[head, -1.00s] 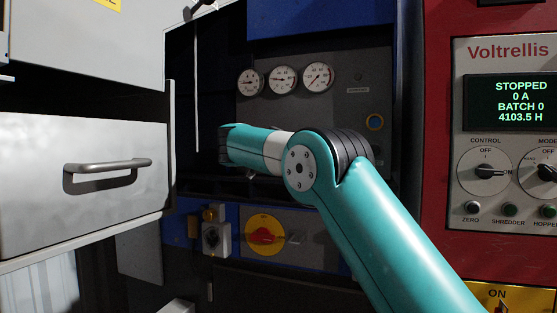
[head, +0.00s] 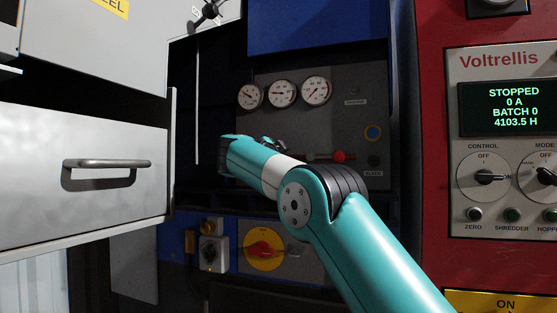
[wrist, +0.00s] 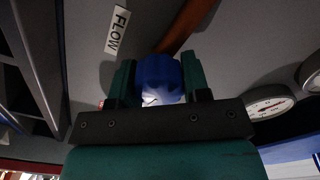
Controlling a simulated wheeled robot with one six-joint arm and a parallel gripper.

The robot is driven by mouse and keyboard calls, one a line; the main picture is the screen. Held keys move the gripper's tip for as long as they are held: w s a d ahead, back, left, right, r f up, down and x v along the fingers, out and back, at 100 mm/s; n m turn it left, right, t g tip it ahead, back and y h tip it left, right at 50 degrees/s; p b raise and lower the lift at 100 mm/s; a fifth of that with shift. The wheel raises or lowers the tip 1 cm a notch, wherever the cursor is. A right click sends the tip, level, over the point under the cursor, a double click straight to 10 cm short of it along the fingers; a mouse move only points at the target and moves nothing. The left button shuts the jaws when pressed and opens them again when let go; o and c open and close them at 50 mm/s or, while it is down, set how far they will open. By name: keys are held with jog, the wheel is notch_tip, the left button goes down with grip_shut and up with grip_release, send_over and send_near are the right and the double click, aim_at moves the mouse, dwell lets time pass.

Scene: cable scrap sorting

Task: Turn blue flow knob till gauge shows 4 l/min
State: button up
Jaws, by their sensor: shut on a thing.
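The blue flow knob (wrist: 160,76) sits on the grey panel in the wrist view, beside a white label reading FLOW (wrist: 118,29). My gripper (wrist: 158,82) is shut on the knob, one finger on each side. In the head view my arm hides the knob and the fingertips. Three round white gauges stand in a row above my arm: left (head: 249,96), middle (head: 282,93) and right (head: 316,91). Their numbers are too small to read, and I cannot tell which one is the flow gauge.
A red valve handle (head: 339,156) and a blue-ringed button (head: 373,132) are on the panel to the right. An open drawer (head: 80,190) stands at left. A red switch on a yellow plate (head: 263,231) is below. The red control cabinet (head: 430,150) stands at right.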

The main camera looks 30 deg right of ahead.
jog(key=o, duration=0.9)
jog(key=shift+s, duration=0.1)
jog(key=shift+o, duration=0.2)
jog(key=b+v, duration=0.5)
jog(key=v, duration=1.2)
jog(key=shift+a, duration=0.2)
